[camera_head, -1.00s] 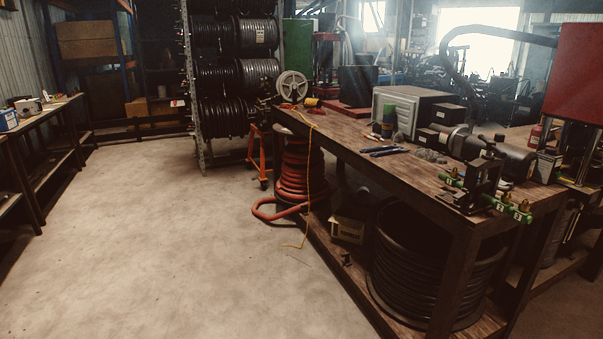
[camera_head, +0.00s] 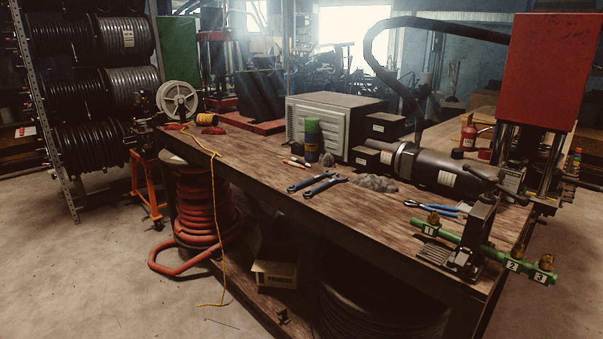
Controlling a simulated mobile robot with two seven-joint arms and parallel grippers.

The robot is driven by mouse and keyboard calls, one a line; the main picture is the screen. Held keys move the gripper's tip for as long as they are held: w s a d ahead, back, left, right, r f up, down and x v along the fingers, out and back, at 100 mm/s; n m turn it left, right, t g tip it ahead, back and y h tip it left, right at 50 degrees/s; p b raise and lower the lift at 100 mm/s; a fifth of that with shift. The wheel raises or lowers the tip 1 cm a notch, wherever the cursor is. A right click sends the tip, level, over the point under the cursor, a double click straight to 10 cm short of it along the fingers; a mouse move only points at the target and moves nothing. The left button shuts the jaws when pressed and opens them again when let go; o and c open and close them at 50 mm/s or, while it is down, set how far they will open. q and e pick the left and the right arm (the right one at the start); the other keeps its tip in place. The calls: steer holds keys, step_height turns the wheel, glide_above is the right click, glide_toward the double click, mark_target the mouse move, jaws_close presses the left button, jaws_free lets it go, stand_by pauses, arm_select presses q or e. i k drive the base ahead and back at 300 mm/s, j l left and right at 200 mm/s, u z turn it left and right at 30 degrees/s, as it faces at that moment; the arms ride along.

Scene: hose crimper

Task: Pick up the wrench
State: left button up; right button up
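Two blue-handled wrenches lie side by side on the wooden workbench (camera_head: 225,158), near its front edge. One wrench (camera_head: 310,182) is on the left and the other wrench (camera_head: 327,187) is just right of it. Which of them the task means, I cannot tell. Neither of my grippers shows in the head view, and nothing touches the wrenches.
A grey rag-like heap (camera_head: 375,183) lies right of the wrenches. A green can (camera_head: 312,140) and a white-grey box (camera_head: 335,122) stand behind. Blue-handled pliers (camera_head: 437,207) and a green manifold (camera_head: 470,247) are at the right. An orange hose coil (camera_head: 205,205) stands left; floor (camera_head: 90,280) there is clear.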

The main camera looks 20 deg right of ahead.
mark_target(309, 181)
steer(key=i+z, duration=0.45)
steer(key=i+j+z, duration=0.2)
steer(key=z, duration=0.2)
steer(key=i+j+z, duration=0.25)
steer(key=z, duration=0.2)
steer(key=i+j+z, duration=0.25)
steer(key=j+z, duration=0.15)
steer(key=i+j+z, duration=0.15)
steer(key=j+z, duration=0.3)
